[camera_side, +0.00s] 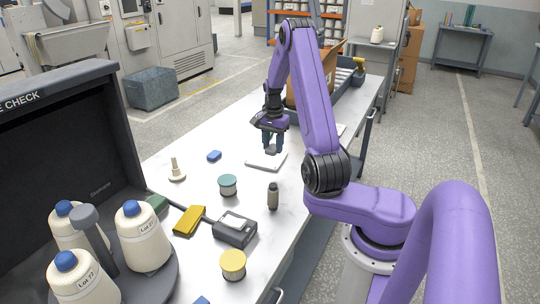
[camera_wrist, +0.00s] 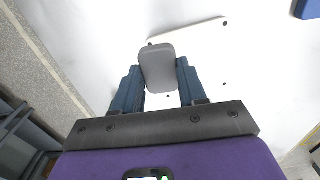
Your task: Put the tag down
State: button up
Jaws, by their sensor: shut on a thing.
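The tag (camera_wrist: 158,68) is a grey piece with rounded ends, seen in the wrist view. It is between the two blue fingers of my gripper (camera_side: 273,147), which are shut on it. In the side view my gripper points down over a thin white plate (camera_side: 262,163) on the white table, and the tag is too small to make out there. The plate, with small dark dots, also shows under the tag in the wrist view (camera_wrist: 206,45). I cannot tell whether the tag touches the plate.
A blue block (camera_side: 214,156) and a cream stepped peg (camera_side: 176,170) lie to the left. A green-topped spool (camera_side: 227,186), a dark bottle (camera_side: 273,197), a dark device (camera_side: 235,230) and a yellow-topped spool (camera_side: 233,265) stand nearer. A cardboard box (camera_side: 303,88) is behind.

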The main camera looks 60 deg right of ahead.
aim_at(270, 145)
jog(key=shift+w+d+f, duration=0.3)
jog(key=shift+w+f, duration=0.1)
jog(key=shift+f, duration=0.2)
jog(key=shift+w+d+f, duration=0.25)
jog(key=shift+w+f, duration=0.15)
jog(key=shift+f, duration=0.2)
jog(key=shift+w+f, duration=0.1)
jog(key=shift+f, duration=1.55)
jog(key=shift+f, duration=0.1)
jog(key=o, duration=1)
